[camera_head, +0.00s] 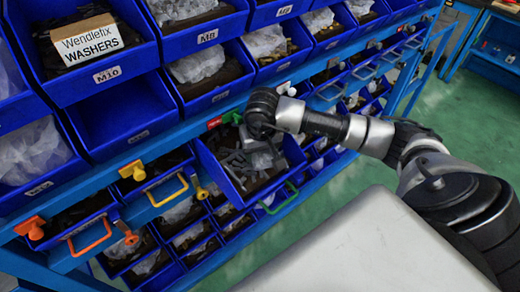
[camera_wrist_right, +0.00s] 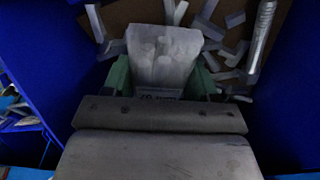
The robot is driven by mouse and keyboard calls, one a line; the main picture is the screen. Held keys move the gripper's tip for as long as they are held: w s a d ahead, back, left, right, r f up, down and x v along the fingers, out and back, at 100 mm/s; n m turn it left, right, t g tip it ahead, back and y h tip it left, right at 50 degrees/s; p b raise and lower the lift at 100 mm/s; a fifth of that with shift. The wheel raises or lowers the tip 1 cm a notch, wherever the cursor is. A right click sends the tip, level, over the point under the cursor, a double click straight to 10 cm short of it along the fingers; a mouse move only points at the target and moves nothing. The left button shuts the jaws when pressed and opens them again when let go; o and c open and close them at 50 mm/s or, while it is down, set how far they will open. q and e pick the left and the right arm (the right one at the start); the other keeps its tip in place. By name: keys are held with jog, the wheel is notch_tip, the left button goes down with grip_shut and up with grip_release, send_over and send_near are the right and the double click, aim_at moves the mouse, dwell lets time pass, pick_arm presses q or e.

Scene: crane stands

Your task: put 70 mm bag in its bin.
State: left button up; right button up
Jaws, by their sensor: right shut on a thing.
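The 70 mm bag (camera_wrist_right: 165,52) is a clear, whitish bag with pale pieces inside and a partly hidden label at its lower edge. My right gripper (camera_wrist_right: 162,84) is shut on it, with a green finger on each side. In the head view the bag (camera_head: 262,160) shows pale below my right wrist, inside or just over a pulled-out blue bin (camera_head: 222,178). Loose grey pieces (camera_wrist_right: 228,55) lie on the bin's brown floor around the bag. I cannot tell whether the bag touches the floor. My left gripper is not in view.
A blue rack holds several rows of bins, many with clear bags. A Wendlefix washers box (camera_head: 87,42) sits in the upper left bin. Coloured handles (camera_head: 90,237) stick out in front. A pale flat surface (camera_head: 370,250) is at the lower right.

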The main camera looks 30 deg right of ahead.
aim_at(261, 154)
jog(key=o, duration=1.1)
jog(key=shift+r+p, duration=0.15)
jog(key=shift+p, duration=0.15)
jog(key=shift+s+a+r+b, duration=0.15)
jog(key=shift+r+b, duration=0.3)
jog(key=shift+r, duration=1.55)
jog(key=shift+s+r+b, duration=0.3)
jog(key=shift+r+b, duration=0.1)
jog(key=shift+r, duration=1.55)
jog(key=shift+s+a+r+b, duration=0.15)
jog(key=shift+r+b, duration=0.3)
jog(key=shift+r, duration=1.55)
